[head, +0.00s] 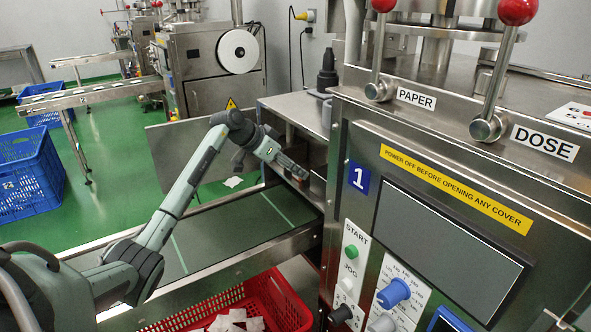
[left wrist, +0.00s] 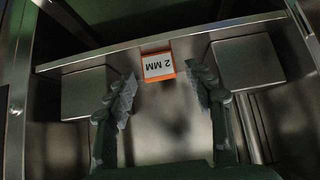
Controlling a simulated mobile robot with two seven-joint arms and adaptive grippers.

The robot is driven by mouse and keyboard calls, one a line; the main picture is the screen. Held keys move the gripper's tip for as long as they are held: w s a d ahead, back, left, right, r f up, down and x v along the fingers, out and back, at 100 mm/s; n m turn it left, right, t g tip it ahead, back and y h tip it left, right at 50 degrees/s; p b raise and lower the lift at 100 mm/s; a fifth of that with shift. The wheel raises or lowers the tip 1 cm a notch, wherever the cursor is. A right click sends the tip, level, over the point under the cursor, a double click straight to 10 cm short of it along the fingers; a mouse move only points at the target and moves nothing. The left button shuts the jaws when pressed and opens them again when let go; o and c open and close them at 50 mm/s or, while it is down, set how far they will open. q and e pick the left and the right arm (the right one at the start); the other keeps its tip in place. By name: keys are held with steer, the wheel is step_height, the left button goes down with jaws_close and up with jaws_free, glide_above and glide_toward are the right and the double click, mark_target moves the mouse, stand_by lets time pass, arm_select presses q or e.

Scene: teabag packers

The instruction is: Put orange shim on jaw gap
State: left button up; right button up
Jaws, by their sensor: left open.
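The orange shim (left wrist: 158,67), an orange-edged block with a white "2 MM" label upside down in the picture, shows in the left wrist view at a steel rail. It sits between two square steel blocks, the left one (left wrist: 85,95) and the right one (left wrist: 248,62), with space on both sides. I cannot tell whether these blocks are the jaws. My left gripper (left wrist: 160,78) is open and empty, its fingertips spread on either side and just short of the shim, not touching it. In the head view my left gripper (head: 288,167) reaches into the machine's side opening; the shim is hidden there. My right gripper is not in view.
The machine front (head: 345,205) with its panel and levers stands close on the right. A green conveyor (head: 235,228) runs under my left arm. A red crate (head: 285,302) with white packets is below. A blue crate (head: 30,180) stands at left.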

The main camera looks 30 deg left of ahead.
arm_select(q)
steer(key=v, duration=1)
steer(key=shift+s+r+b, duration=0.25)
steer(key=shift+r+b, duration=0.05)
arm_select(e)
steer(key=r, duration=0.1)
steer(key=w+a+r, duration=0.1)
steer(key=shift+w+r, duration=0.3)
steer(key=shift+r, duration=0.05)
arm_select(q)
steer(key=shift+a, duration=0.1)
